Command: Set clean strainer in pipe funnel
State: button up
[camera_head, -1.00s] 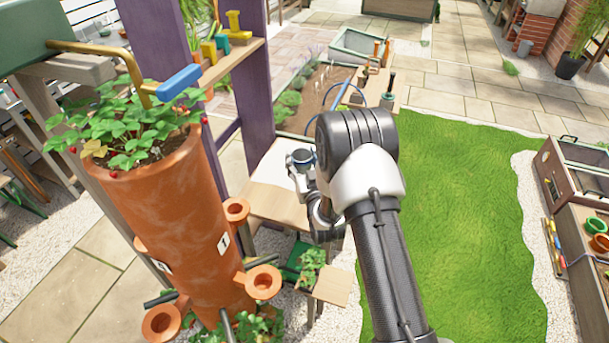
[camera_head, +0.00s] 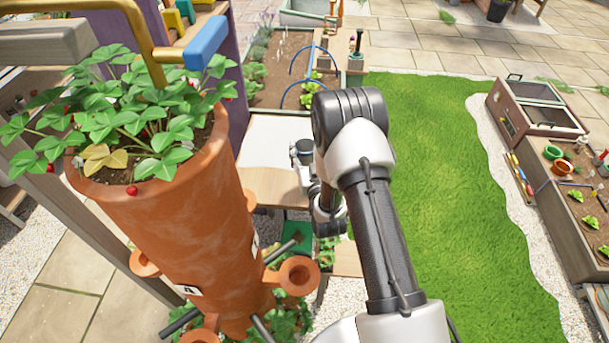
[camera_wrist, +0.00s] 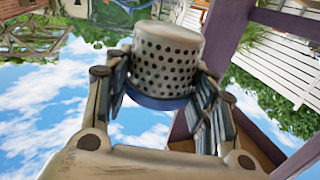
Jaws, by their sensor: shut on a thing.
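In the wrist view, my gripper (camera_wrist: 163,92) is shut on the strainer (camera_wrist: 165,55), a pale cup full of small holes with a blue rim. Its closed end points up in that picture and the blue rim (camera_wrist: 155,103) lies between the fingers. No dirt shows on the visible side. In the head view, my gripper (camera_head: 302,150) is small and partly hidden, right of the terracotta tower and above the table. I cannot make out for sure which thing is the pipe funnel. The tower (camera_head: 200,230) has round side cups (camera_head: 299,274) and dark pipes near its foot.
A brass pipe with a blue handle (camera_head: 206,42) crosses over the strawberry plants (camera_head: 130,120) at the tower top. A pale table (camera_head: 272,180) stands behind the tower. A purple post (camera_head: 232,85) rises beside it. The lawn (camera_head: 440,200) at right is open.

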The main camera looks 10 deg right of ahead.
notch_tip(320, 180, down, 11)
jog(key=b, duration=0.3)
jog(key=shift+r, duration=0.15)
jog(key=o, duration=1.1)
jog(key=shift+c, duration=0.2)
